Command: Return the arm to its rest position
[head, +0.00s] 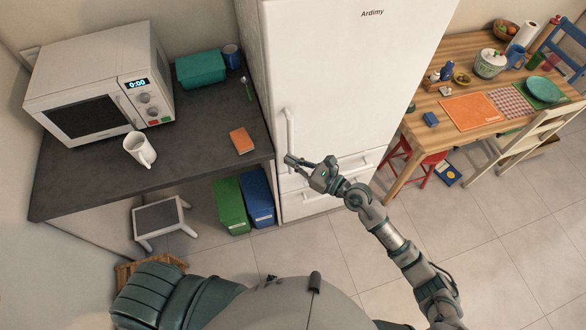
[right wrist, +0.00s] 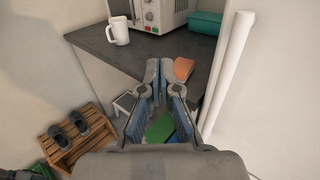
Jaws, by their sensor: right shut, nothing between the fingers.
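My right arm reaches up from the lower right in the head view. Its right gripper (head: 291,160) is in front of the white fridge (head: 345,75), beside the lower part of the long fridge handle (head: 290,130). In the right wrist view the right gripper (right wrist: 159,68) has its fingertips together with nothing between them, and the fridge handle (right wrist: 228,70) stands apart to its right. I cannot tell in the head view whether the gripper touches the handle. The fridge door looks shut. My left gripper is not in view.
A dark counter (head: 90,180) holds a microwave (head: 85,95), a white mug (head: 140,150), a teal box (head: 200,68) and an orange block (head: 242,140). Green (head: 230,205) and blue (head: 257,197) bins and a stool (head: 158,215) stand below. A laid table (head: 412,132) is at right. Floor in front is clear.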

